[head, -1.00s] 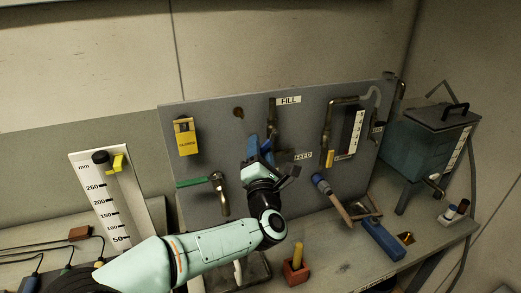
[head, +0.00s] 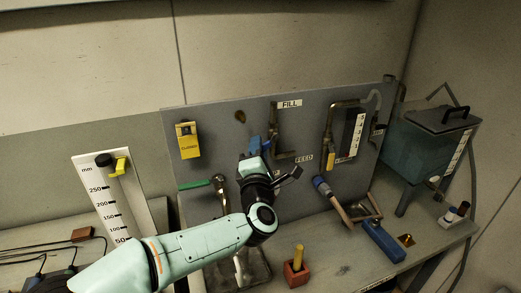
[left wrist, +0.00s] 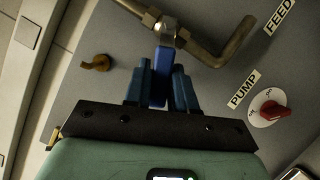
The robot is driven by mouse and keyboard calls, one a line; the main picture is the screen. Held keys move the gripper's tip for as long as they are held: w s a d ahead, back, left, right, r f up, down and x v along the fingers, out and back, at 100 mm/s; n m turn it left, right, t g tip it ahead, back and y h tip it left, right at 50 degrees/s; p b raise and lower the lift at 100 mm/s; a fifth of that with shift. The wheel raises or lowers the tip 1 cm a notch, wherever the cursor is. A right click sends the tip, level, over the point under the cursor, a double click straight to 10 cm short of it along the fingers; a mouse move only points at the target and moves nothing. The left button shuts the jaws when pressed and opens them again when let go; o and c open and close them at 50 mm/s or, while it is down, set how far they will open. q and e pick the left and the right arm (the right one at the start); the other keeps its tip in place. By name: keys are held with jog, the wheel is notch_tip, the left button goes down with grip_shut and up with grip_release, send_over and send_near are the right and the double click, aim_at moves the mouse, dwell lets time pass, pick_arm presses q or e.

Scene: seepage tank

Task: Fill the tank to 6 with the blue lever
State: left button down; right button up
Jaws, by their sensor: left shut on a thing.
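The blue lever (left wrist: 160,84) hangs from a brass pipe fitting in the left wrist view. My left gripper (left wrist: 164,88) is shut on it, with one blue-grey finger on each side. In the head view the left gripper (head: 256,150) is at the grey panel, below and left of the FILL label (head: 289,104), and mostly hides the lever. The teal tank (head: 430,140) stands at the right with a white scale (head: 459,152) on its side; its level is too small to read. My right gripper is not in view.
A red PUMP knob (left wrist: 275,109) is right of the gripper.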

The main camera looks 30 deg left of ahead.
pick_arm(q)
notch_tip(320, 180, up, 2)
jog(key=m+p, duration=0.2)
jog(key=m+g+h+p, duration=0.1)
jog(key=m+p, duration=0.1)
jog(key=shift+s+a+r, duration=0.15)
jog(key=shift+m+p, duration=0.4)
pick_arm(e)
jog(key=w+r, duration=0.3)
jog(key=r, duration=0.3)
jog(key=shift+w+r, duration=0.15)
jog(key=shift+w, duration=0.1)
pick_arm(q)
jog(key=c, duration=1)
grip_release()
jog(key=shift+s, duration=0.1)
jog(key=shift+r+b+v, duration=0.15)
jog(key=shift+b+v, duration=0.5)
jog(key=shift+v, duration=2.7)
jog(key=shift+r+b+v, duration=0.15)
jog(key=shift+b+v, duration=0.45)
jog(key=shift+v, duration=2.75)
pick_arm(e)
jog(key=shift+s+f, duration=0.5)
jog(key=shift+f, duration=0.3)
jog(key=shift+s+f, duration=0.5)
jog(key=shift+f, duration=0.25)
